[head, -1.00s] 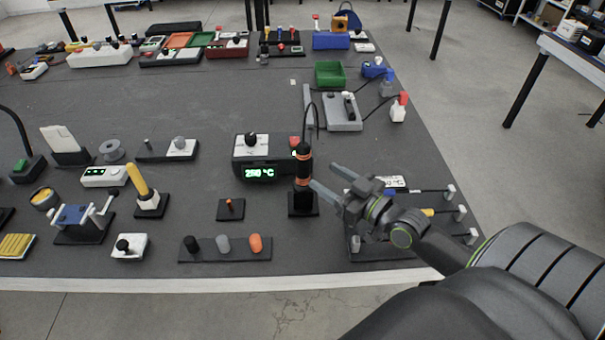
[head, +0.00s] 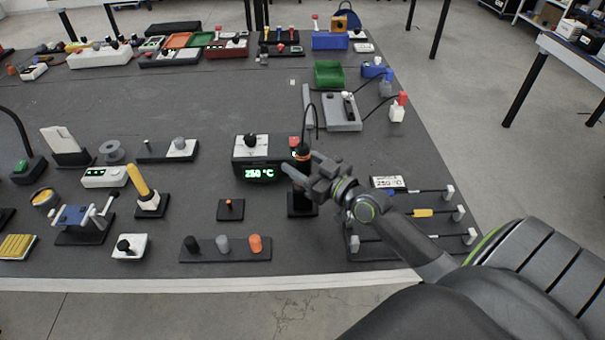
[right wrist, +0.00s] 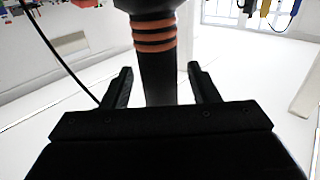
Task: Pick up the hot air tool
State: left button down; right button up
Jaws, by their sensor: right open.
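The hot air tool (head: 303,153) is a black upright handle with orange rings. It stands in a black holder (head: 301,208) in front of the station with the green 250 °C display (head: 260,174). My right gripper (head: 300,169) is open, with its fingers at the tool's handle. In the right wrist view the tool's handle with orange rings (right wrist: 155,35) stands upright between the two open fingers (right wrist: 160,88), with gaps on both sides. In the head view my gripper hides the handle's lower part. My left gripper is not in view.
A rack with cables and connectors (head: 400,248) lies under my right forearm. Bare table (head: 200,95) shows behind.

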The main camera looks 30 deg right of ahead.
aim_at(302, 146)
jog(key=shift+c, duration=0.4)
